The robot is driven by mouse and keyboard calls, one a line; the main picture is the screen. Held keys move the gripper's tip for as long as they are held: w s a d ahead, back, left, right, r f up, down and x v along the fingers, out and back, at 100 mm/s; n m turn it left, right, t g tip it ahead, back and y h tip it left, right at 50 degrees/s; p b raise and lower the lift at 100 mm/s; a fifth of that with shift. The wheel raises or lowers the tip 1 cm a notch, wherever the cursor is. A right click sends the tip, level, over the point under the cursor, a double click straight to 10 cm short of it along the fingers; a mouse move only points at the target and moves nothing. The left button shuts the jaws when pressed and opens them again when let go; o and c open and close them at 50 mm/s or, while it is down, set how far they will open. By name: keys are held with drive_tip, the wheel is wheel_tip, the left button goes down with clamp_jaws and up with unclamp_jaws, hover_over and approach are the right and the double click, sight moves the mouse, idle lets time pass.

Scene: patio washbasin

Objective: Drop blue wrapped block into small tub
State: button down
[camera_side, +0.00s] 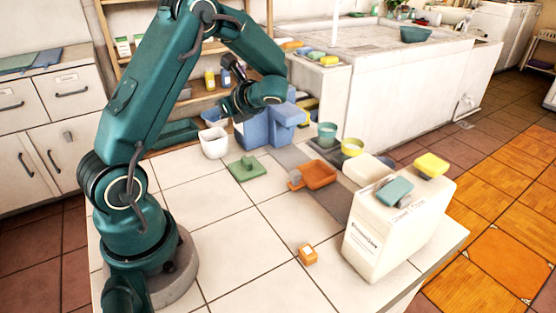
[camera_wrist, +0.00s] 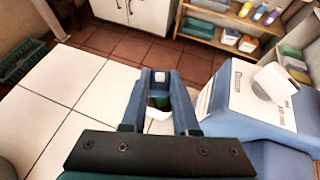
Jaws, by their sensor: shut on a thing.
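My gripper (camera_wrist: 158,92) is shut on the blue wrapped block (camera_wrist: 159,76), which shows a small white label between the fingertips in the wrist view. In the side view my gripper (camera_side: 228,107) hangs over the back of the tiled counter, and the block cannot be made out clearly there. The small white tub (camera_side: 214,143) stands on the counter just below and slightly left of my gripper. In the wrist view part of a white tub (camera_wrist: 157,126) shows between the fingers; most of it is hidden.
A large blue container (camera_side: 254,131) stands close to the right of the tub. A green lidded piece (camera_side: 246,169), an orange scoop (camera_side: 319,175) and an orange wrapped block (camera_side: 308,254) lie in front. The left counter is clear.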

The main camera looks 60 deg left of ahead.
drive_tip(key=c, duration=0.6)
unclamp_jaws()
drive_tip(key=shift+d, duration=0.1)
drive_tip(key=d+r+n+t, duration=0.1)
drive_tip(key=d+r+t, duration=0.1)
drive_tip(key=d+r, duration=0.45)
drive_tip(key=s+d+n+t+h, duration=0.3)
drive_tip(key=d+n+h, duration=0.2)
drive_tip(key=d, duration=0.6)
drive_tip(key=s+d+f+n+t+h, duration=0.1)
drive_tip(key=s+d+n+t+h, duration=0.2)
drive_tip(key=d+n+h, duration=0.3)
drive_tip(key=d+n+t, duration=0.1)
drive_tip(key=d+n, duration=0.1)
drive_tip(key=d, duration=0.3)
drive_tip(key=shift+s+f+n+h, duration=0.25)
drive_tip(key=shift+n+h, duration=0.05)
